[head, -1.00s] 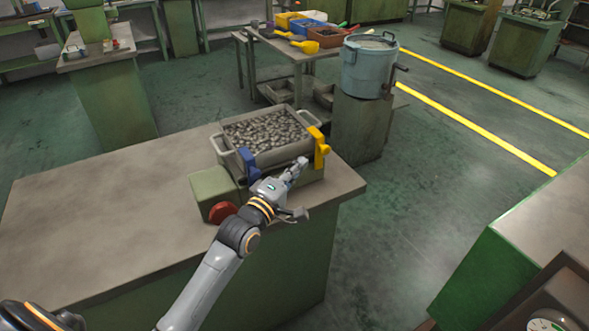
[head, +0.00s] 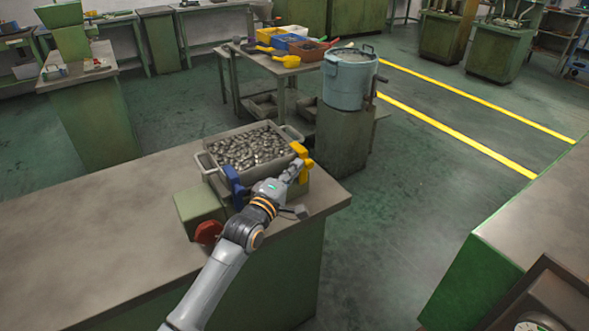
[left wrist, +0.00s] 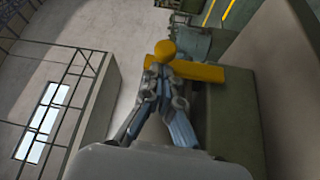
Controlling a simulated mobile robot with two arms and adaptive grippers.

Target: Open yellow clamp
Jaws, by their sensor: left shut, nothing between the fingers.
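The yellow clamp (head: 299,150) is at the right end of the front side of a grey metal bin (head: 206,168) in the head view. My left gripper (head: 294,171) is shut and empty, with its fingertips right at the clamp and partly covering it. In the left wrist view, the clamp (left wrist: 200,72) shows as a yellow bar with a round knob just beyond the shut fingertips (left wrist: 157,76). Whether the fingers touch it is unclear. A blue clamp (head: 235,186) is at the left end of the same side. My right gripper is not in view.
The bin, full of small metal parts, sits on a workbench (head: 100,226) near a green box (head: 196,208) with a red knob (head: 208,232). A bucket (head: 349,80) stands on a cabinet behind. The bench's left part is clear.

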